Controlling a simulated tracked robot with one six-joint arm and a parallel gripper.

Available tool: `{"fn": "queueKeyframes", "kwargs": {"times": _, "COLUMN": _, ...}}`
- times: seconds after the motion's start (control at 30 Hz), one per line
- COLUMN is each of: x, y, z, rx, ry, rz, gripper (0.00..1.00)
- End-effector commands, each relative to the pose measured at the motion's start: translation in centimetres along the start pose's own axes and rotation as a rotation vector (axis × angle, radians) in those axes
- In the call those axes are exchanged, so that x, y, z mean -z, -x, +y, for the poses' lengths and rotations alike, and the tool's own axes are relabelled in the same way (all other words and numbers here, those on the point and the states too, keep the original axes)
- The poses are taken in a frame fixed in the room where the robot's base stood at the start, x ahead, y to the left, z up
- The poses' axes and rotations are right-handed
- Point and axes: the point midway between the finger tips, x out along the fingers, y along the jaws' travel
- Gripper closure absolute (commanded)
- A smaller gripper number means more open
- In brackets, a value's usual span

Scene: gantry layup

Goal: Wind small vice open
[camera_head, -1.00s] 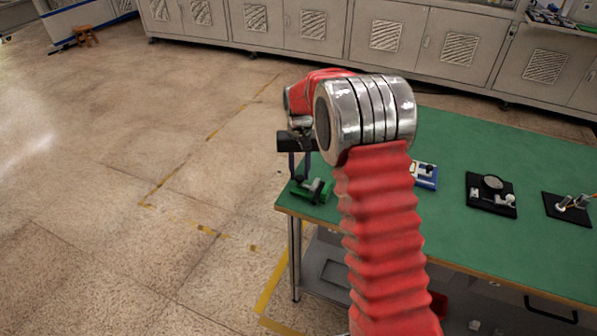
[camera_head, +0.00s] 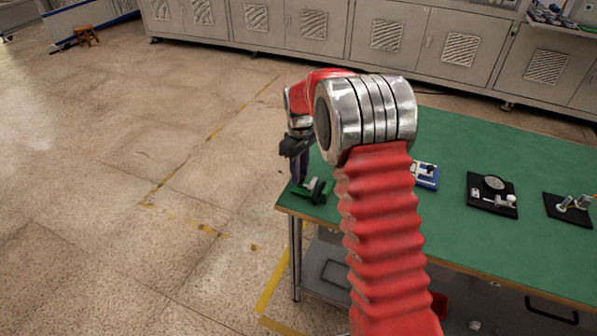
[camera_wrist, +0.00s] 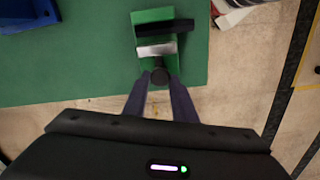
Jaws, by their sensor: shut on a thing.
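The small vice (camera_wrist: 143,66) has a green body, a dark jaw bar and a pale metal jaw bar, with a strip of green between the bars. It sits at the near left corner of the green table and also shows in the head view (camera_head: 316,186). Its dark round knob (camera_wrist: 159,76) faces my gripper (camera_wrist: 160,82). My gripper's two fingers are shut on the knob, one on each side. In the head view my gripper (camera_head: 299,180) points down at the vice's left end. The fingertip contact is small and partly hidden.
The green table (camera_head: 470,150) carries a blue-and-white item (camera_head: 426,176), a black plate with a round dial (camera_head: 491,194) and another black stand (camera_head: 568,208) to the right. Open floor (camera_head: 130,180) lies left of the table. Grey cabinets (camera_head: 330,25) line the back.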

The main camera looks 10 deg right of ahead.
Motion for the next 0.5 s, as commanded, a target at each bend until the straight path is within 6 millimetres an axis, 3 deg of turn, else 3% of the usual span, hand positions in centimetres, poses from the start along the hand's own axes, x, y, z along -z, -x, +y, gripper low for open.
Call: {"fn": "queueKeyframes", "kwargs": {"times": 0.5, "x": -0.03, "y": 0.10, "z": 0.21, "rx": -0.005, "ry": 0.363, "rz": 0.002, "gripper": 0.98}}
